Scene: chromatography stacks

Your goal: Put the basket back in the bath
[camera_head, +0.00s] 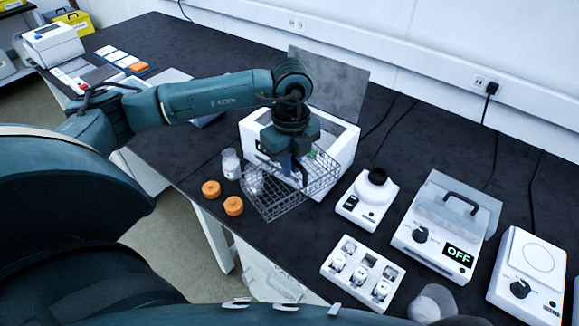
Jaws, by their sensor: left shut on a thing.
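The basket (275,203) is a grey wire-mesh tray. My left gripper (296,172) points down and is shut on it. The basket is in front of the white bath (345,150) and overlaps its front in the picture. It looks raised and outside the bath, but its exact height is hard to tell. The bath is a white box with a grey panel (328,80), perhaps its raised lid, standing behind it. My left arm and gripper hide much of the bath's opening. My right gripper does not show.
A glass vessel (230,165) and two orange caps (233,206) are left of the basket. A small white device (366,200), a rack of vials (361,273), and a unit reading OFF (446,235) stand to the right. Black cables run behind.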

